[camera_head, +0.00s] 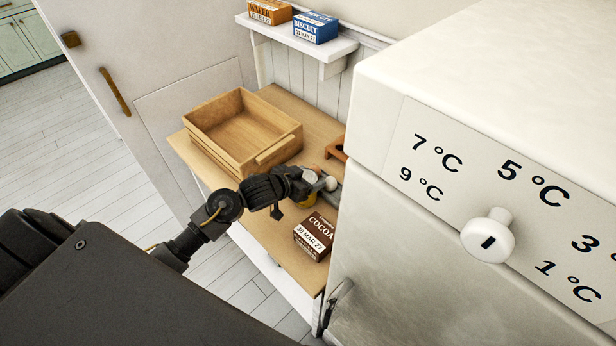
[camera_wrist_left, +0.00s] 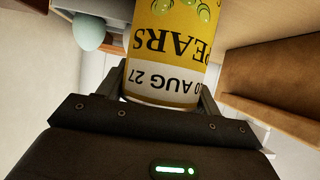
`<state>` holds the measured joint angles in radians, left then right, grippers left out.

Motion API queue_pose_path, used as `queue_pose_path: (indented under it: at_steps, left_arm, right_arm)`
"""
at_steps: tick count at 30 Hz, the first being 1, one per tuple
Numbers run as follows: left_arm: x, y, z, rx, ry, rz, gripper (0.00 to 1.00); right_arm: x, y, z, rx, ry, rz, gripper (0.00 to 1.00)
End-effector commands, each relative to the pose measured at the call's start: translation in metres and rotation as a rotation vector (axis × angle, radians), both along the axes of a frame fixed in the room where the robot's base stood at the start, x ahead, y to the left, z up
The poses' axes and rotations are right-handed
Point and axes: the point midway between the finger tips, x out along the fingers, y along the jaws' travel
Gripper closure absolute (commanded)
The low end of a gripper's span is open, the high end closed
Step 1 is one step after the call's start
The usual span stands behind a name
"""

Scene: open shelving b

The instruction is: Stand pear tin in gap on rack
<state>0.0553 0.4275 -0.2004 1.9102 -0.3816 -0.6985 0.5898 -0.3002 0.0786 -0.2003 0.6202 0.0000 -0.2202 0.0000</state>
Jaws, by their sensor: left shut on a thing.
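The pear tin (camera_wrist_left: 165,50) is yellow and white with "PEARS" and "10 AUG 27" on its label, which reads upside down in the left wrist view. My left gripper (camera_head: 316,186) is shut on it, with a finger on each side. In the head view only a yellow sliver of the tin (camera_head: 308,199) shows below the gripper, over the wooden counter (camera_head: 262,226). An orange-brown wooden piece (camera_head: 336,149) stands behind, partly hidden by the white appliance; I cannot tell whether it is the rack. No gap is clearly visible. My right gripper is not in view.
A brown cocoa box (camera_head: 314,237) stands just in front of the gripper. An open wooden crate (camera_head: 240,132) sits at the back left. The white appliance (camera_head: 440,150) closes off the right. A wall shelf (camera_head: 297,36) holds wafer and biscuit boxes.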

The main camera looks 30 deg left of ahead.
Motion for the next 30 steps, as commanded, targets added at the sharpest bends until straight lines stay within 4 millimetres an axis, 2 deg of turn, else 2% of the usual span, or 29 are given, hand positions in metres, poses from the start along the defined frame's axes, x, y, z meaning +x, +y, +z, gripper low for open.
queue_pose_path:
  at_steps: [1, 5, 16, 20, 30]
  left_arm:
    - [0.0, 0.0, -0.001, 0.0, 0.001, 0.0, 0.31]
    - [0.0, 0.0, -0.001, 0.0, 0.001, 0.0, 0.14]
    - [-0.002, 0.001, 0.004, 0.0, 0.0, 0.0, 0.13]
    - [-0.018, 0.006, 0.012, 0.002, 0.0, -0.001, 0.13]
    - [-0.077, 0.024, 0.046, 0.003, 0.001, -0.003, 0.13]
  right_arm:
    - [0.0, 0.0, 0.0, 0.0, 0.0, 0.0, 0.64]
    - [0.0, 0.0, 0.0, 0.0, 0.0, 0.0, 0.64]
    - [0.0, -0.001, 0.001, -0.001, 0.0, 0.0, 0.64]
    - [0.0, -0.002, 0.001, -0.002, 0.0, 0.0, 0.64]
    - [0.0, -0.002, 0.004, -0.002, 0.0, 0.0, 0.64]
